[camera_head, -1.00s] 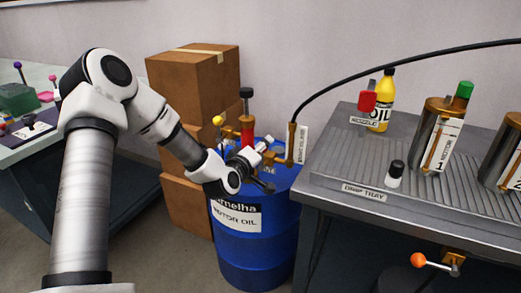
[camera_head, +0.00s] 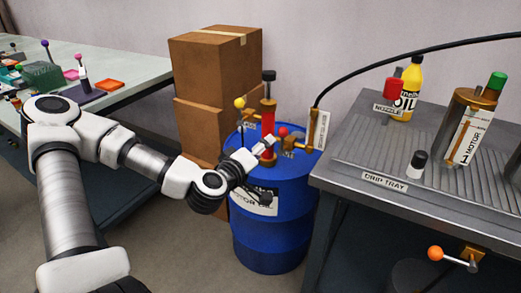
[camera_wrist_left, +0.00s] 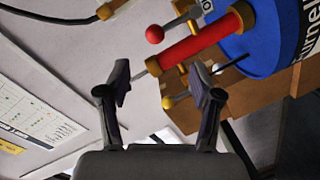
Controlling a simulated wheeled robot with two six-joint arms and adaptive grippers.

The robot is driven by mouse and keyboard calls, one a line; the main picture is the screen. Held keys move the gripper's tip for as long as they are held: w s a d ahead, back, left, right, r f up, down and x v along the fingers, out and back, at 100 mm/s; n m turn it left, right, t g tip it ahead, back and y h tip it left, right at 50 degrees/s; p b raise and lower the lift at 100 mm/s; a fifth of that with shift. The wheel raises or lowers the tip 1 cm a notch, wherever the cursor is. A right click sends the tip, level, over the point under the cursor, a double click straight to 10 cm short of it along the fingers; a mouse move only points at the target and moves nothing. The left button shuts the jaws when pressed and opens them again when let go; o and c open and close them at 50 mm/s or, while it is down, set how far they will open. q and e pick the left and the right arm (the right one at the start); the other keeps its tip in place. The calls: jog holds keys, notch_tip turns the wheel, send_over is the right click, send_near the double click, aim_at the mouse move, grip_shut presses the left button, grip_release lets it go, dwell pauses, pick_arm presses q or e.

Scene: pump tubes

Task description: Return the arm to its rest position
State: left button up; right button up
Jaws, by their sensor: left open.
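My left gripper (camera_head: 266,147) reaches in from the left, in front of the pump on the blue barrel (camera_head: 270,235). In the left wrist view its two fingers (camera_wrist_left: 160,80) are spread, with nothing held between them. The pump's red cylinder (camera_head: 268,121) stands upright on the barrel top in the head view. The red cylinder (camera_wrist_left: 195,42), with a red ball knob (camera_wrist_left: 154,34) and a yellow ball knob (camera_wrist_left: 168,102), lies beyond the fingertips in the wrist view. The fingers partly hide the pump base in the head view. My right gripper is out of view.
Stacked cardboard boxes (camera_head: 212,65) stand behind the barrel. A grey bench with a drip tray (camera_head: 340,175) stands at the right, holding a yellow oil bottle (camera_head: 407,90) and a canister (camera_head: 465,125). A cluttered table (camera_head: 145,72) stands at the left. A black hose (camera_head: 400,54) arcs above the bench.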

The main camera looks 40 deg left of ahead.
pick_arm(q)
jog(key=shift+f, duration=0.1)
dwell(0.3)
jog(key=s+d+f+m+g+h, duration=0.1)
jog(key=s+d+f+m+g, duration=0.15)
jog(key=f, duration=0.55)
jog(key=s+d+f+m+g+h, duration=0.1)
jog(key=s+d+f+m+g, duration=0.2)
jog(key=f, duration=0.5)
jog(key=s+d+f+m+g+h, duration=0.1)
jog(key=s+d+f+m+g, duration=0.1)
jog(key=d+f+m, duration=0.45)
jog(key=s+d+f+m+g, duration=0.1)
jog(key=s+d+f+g, duration=0.25)
jog(key=s+f, duration=0.35)
jog(key=s+d+f+m+g, duration=0.2)
jog(key=s+d+f+g, duration=0.15)
jog(key=s+f, duration=0.35)
notch_tip(320, 180, up, 24)
jog(key=s+a+n+g+p, duration=0.1)
jog(key=s+p, duration=0.1)
jog(key=p, duration=2)
jog(key=shift+s+h+p, duration=0.3)
jog(key=shift+s+p, duration=0.05)
